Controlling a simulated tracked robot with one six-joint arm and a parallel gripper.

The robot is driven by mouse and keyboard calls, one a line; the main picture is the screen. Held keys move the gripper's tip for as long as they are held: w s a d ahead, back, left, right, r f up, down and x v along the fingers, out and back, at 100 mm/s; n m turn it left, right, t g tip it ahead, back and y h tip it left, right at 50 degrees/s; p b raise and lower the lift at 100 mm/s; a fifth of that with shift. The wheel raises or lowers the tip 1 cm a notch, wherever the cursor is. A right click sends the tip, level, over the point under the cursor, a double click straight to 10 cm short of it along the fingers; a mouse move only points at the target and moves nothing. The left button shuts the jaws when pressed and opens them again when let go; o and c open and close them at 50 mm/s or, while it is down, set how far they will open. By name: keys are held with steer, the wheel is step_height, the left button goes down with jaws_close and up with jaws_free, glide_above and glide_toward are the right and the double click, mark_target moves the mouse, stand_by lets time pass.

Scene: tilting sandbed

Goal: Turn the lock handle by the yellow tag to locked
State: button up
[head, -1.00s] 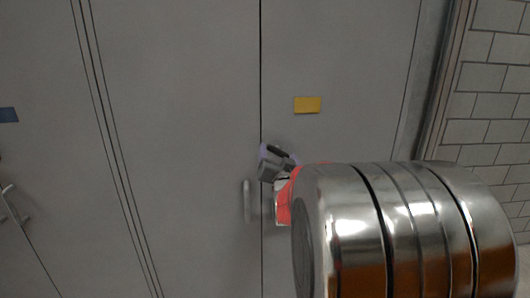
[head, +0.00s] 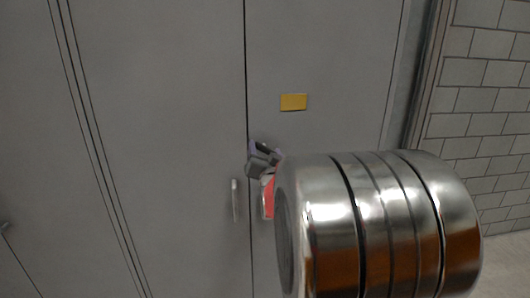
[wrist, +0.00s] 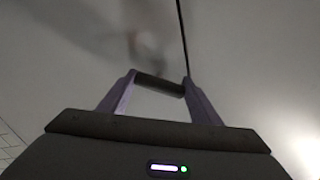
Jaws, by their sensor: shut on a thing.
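The yellow tag (head: 293,102) is on the grey right door, above and right of my gripper. My gripper (head: 263,150) is at the door seam, below and left of the tag. In the wrist view, its two purple fingers (wrist: 160,88) are shut on the ends of a short dark bar, the lock handle (wrist: 160,84). The bar tilts slightly down to the right there. The handle also shows as a small dark piece in the head view (head: 264,148). My arm hides the door area below and right of the gripper.
A vertical pull handle (head: 235,200) is on the left door, just left of the seam and below my gripper. A grey brick wall (head: 480,130) stands at the right beyond the door frame. Another handle (head: 4,228) shows at the far left edge.

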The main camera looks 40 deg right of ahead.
steer(key=shift+n, duration=0.4)
steer(key=n, duration=0.3)
steer(key=shift+n, duration=1.3)
steer(key=o, duration=0.9)
steer(key=shift+s+a, duration=0.1)
